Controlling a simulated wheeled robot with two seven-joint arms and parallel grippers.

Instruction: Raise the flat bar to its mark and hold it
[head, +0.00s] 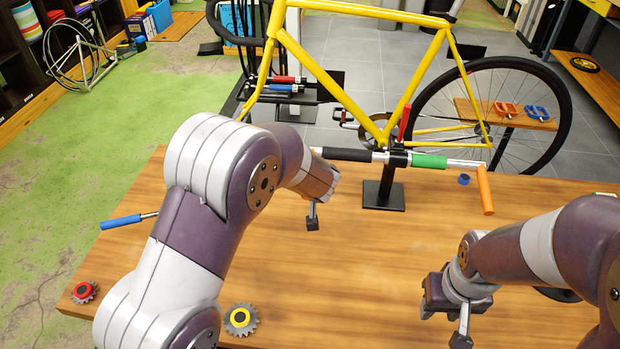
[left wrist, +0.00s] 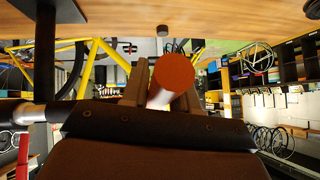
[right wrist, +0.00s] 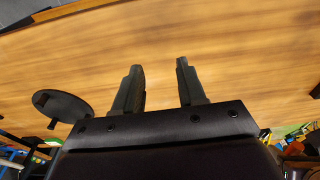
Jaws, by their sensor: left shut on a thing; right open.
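A straight bar (head: 430,161) with black, green and chrome lengths lies nearly level across a black stand (head: 383,196). An orange handle (head: 486,190) points down at its right end. A red upright piece (head: 404,122) stands by the stand's top. My left gripper (left wrist: 163,85) is shut on an orange-ended handle (left wrist: 172,72) with a pale shaft. In the head view my left wrist hides that grip and the bar's left end, so I cannot tell how the handle joins the bar. My right gripper (head: 436,290) is open and empty over the table.
The wooden table (head: 370,270) is clear in the middle. A blue-handled tool (head: 121,222), a red-centred sprocket (head: 84,292) and a yellow-centred sprocket (head: 240,319) are on the left. A small blue ring (head: 463,179) lies near the orange handle. A yellow bicycle (head: 350,95) stands behind.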

